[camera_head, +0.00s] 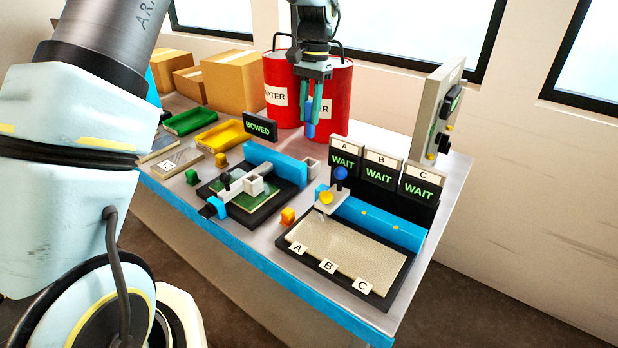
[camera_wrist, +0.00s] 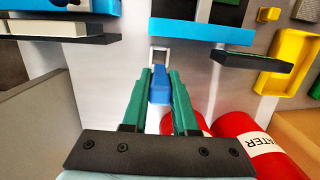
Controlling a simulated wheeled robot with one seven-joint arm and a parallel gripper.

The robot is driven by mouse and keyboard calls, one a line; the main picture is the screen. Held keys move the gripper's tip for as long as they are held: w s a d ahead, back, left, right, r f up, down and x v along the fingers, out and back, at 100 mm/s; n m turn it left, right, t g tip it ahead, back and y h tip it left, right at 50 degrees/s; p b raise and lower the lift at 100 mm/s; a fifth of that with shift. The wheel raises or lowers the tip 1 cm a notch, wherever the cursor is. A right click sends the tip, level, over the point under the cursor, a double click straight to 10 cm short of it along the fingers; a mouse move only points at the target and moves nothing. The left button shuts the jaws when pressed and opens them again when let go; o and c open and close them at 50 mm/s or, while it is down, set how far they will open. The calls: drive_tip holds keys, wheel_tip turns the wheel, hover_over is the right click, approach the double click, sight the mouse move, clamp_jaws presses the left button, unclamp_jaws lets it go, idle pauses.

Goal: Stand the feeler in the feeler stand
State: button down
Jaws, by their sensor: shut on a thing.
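My gripper (camera_head: 312,112) hangs over the back of the table in front of the red drums. Its green fingers are shut on a blue block-shaped piece, which I take to be the feeler (camera_head: 309,130). The feeler points down, its lower part showing below the fingertips. The wrist view shows the blue feeler (camera_wrist: 159,90) between the two fingers. A small pale square open holder, apparently the feeler stand (camera_head: 311,167), stands on the table below. It also shows just beyond the feeler's end in the wrist view (camera_wrist: 159,56). I cannot tell whether they touch there.
Left of the stand is a blue bar (camera_head: 275,163) behind a fixture with a green board (camera_head: 255,202). The BOWED sign (camera_head: 261,128) stands behind it. WAIT displays (camera_head: 381,172) rise to the right. Red drums (camera_head: 335,90) are close behind my gripper.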

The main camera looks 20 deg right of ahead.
wheel_tip(320, 180, down, 11)
drive_tip(key=p, duration=0.3)
drive_tip(key=shift+f, duration=0.15)
drive_tip(key=c, duration=0.7)
unclamp_jaws()
drive_tip(key=shift+f, duration=0.1)
drive_tip(key=r+b, duration=0.1)
drive_tip(key=r, duration=0.3)
drive_tip(key=r+b, duration=0.1)
drive_tip(key=r, duration=0.3)
drive_tip(key=d+r+b, duration=0.1)
drive_tip(key=r, duration=0.3)
drive_tip(key=shift+w+d+r+b, duration=0.1)
drive_tip(key=shift+w+b, duration=0.25)
drive_tip(key=shift+w, duration=0.05)
